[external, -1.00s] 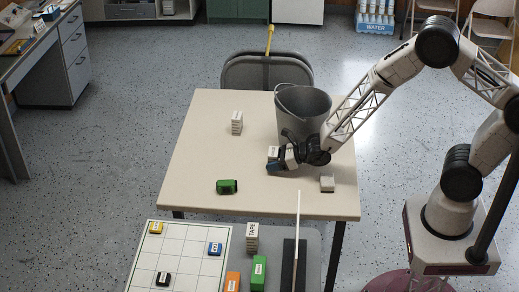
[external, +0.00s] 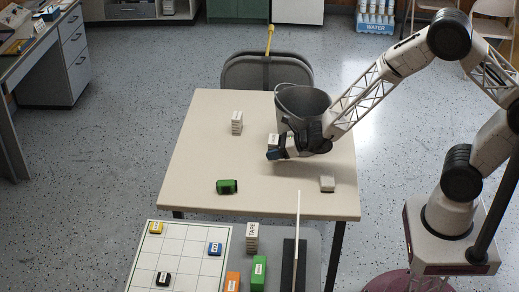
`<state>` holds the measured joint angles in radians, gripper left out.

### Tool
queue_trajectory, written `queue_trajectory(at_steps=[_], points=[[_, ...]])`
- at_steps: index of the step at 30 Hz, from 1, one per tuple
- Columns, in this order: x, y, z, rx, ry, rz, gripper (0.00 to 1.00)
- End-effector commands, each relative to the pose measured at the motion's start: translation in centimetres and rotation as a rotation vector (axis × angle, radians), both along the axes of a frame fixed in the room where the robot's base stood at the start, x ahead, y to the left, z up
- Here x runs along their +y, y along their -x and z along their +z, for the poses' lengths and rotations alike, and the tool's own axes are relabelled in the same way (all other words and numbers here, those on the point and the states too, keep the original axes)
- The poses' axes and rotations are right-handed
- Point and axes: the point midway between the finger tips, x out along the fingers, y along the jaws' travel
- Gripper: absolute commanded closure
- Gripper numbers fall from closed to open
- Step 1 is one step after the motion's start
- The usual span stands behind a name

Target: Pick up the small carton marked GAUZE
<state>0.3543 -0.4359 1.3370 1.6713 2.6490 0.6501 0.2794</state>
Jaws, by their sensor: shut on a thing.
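My gripper (external: 275,151) is shut on a small pale carton (external: 272,140), in front of the bucket and above the table. The carton's dark marking is too small to read, and the fingers hide part of it. A tall pale carton (external: 237,123) with a small label stands at the left of the table. A low pale carton (external: 327,184) sits at the right. I cannot read GAUZE on any of them.
A grey bucket (external: 303,104) stands close behind my gripper. A green object (external: 227,187) lies at the table's (external: 200,160) front left. A TAPE carton (external: 252,237), orange and green blocks and a gridded board (external: 187,255) are nearer the camera. The table's left middle is clear.

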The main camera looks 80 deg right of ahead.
Motion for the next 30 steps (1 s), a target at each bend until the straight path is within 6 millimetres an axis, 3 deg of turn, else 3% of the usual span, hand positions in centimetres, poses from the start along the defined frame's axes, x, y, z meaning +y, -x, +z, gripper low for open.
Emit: queue_trajectory(at_steps=[18,24,30], points=[[0.0,0.0,15.1,-0.003,0.002,0.001,0.57],[0.0,0.0,18.8,-0.002,0.001,0.0,0.57],[0.0,0.0,21.3,-0.001,0.001,0.0,0.57]])
